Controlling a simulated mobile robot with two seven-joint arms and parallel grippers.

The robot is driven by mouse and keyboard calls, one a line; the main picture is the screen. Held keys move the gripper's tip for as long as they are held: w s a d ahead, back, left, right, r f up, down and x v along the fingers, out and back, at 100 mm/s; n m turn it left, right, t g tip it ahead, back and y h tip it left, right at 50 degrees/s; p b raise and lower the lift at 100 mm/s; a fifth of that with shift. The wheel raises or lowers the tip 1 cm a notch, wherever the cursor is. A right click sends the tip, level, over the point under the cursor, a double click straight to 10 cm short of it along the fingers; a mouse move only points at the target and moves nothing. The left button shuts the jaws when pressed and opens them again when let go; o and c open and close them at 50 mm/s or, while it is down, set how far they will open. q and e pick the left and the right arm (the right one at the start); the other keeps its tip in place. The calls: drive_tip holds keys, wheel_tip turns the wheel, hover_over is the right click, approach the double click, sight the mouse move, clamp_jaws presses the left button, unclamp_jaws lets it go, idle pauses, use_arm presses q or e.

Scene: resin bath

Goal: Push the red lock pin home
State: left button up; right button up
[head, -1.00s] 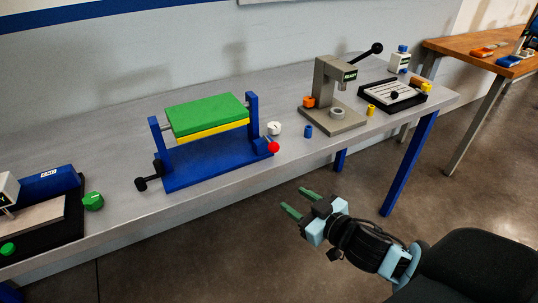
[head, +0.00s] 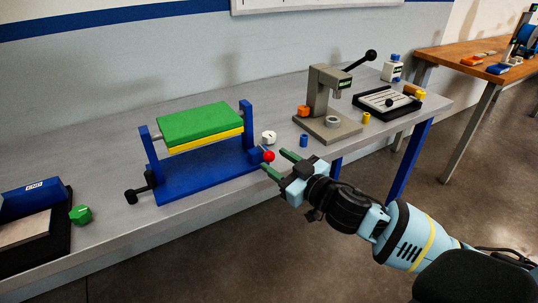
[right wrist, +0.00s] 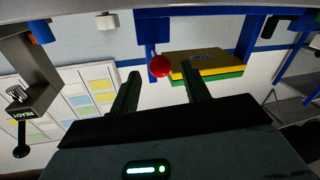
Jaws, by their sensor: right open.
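The red lock pin shows as a round red knob (head: 268,156) at the right front end of a blue fixture (head: 205,177). The fixture's uprights carry a green and yellow block (head: 200,124). My right gripper (head: 278,161) is open and empty, its green fingers pointing at the red knob from the right. In the right wrist view, which looks upside down, the red knob (right wrist: 159,66) appears between and just beyond the two fingertips (right wrist: 161,80). I cannot tell the exact gap. The pin's shaft is not clearly visible. My left gripper is not in view.
A white knob (head: 269,137) and a blue cylinder (head: 304,140) stand close to the red knob. A grey press (head: 325,90) stands to the right on the table. A black crank handle (head: 132,197) sticks out at the fixture's left. The table's front edge lies below my gripper.

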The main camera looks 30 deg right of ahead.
sight(273, 158)
drive_tip(key=shift+w+a, duration=0.2)
drive_tip(key=shift+w, duration=0.75)
drive_tip(key=shift+w+a, duration=0.2)
drive_tip(key=shift+w, duration=0.7)
drive_tip(key=shift+c, duration=0.3)
clamp_jaws()
